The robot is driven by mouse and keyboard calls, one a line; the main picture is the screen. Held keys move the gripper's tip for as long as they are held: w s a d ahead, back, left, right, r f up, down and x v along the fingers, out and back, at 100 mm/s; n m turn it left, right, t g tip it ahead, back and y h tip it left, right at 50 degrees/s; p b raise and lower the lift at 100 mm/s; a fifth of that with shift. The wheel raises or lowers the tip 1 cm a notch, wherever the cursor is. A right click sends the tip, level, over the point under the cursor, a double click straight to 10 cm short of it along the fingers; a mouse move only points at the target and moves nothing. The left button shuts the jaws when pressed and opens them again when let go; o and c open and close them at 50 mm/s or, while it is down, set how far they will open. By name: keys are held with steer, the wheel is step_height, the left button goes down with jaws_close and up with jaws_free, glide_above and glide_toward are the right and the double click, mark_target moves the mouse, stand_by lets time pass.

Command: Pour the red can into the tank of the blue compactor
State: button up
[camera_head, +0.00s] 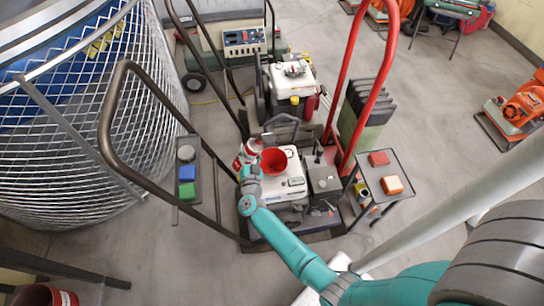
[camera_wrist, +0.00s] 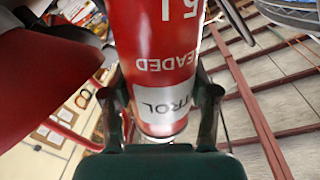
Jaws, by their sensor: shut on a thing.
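The red can (camera_head: 238,163), with a white band, is held in my gripper (camera_head: 249,172) and looks tilted. In the wrist view the can (camera_wrist: 155,40) lies between both fingers, its petrol label upside down; its top end is out of frame. A red funnel (camera_head: 273,161) stands on the white engine (camera_head: 290,183) of the nearest machine, just right of the can. A red surface at the left of the wrist view (camera_wrist: 45,85) is probably this funnel. No clearly blue compactor body shows, and I cannot see any liquid flowing.
A brown handle frame (camera_head: 107,110) rises left of the engine, with a small shelf of coloured blocks (camera_head: 187,212) beside it. A red handle (camera_head: 372,90) stands behind right. A side table (camera_head: 407,171) holds blocks. A mesh cage (camera_head: 70,150) fills the left.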

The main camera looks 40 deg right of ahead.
steer(key=shift+s+d+r+m, duration=0.1)
steer(key=shift+r+m, duration=0.3)
steer(key=shift+m, duration=0.3)
steer(key=shift+r+m, duration=0.45)
steer(key=shift+m, duration=0.45)
steer(key=shift+w+a+f+m, duration=0.45)
steer(key=shift+a+m, duration=0.05)
steer(key=shift+m, duration=0.4)
steer(key=m, duration=0.1)
steer(key=f, duration=0.1)
steer(key=m, duration=0.1)
steer(key=shift+w+a+f+m, duration=0.25)
steer(key=shift+a+f+m, duration=0.05)
steer(key=shift+f, duration=0.1)
steer(key=shift+a+r+m, duration=0.1)
steer(key=shift+r+m, duration=0.35)
steer(key=shift+m, duration=1.55)
steer(key=shift+r+m, duration=0.75)
steer(key=shift+m, duration=0.35)
steer(key=shift+s+d+m+p, duration=0.3)
steer(key=shift+m+p, duration=0.2)
steer(key=shift+m, duration=0.3)
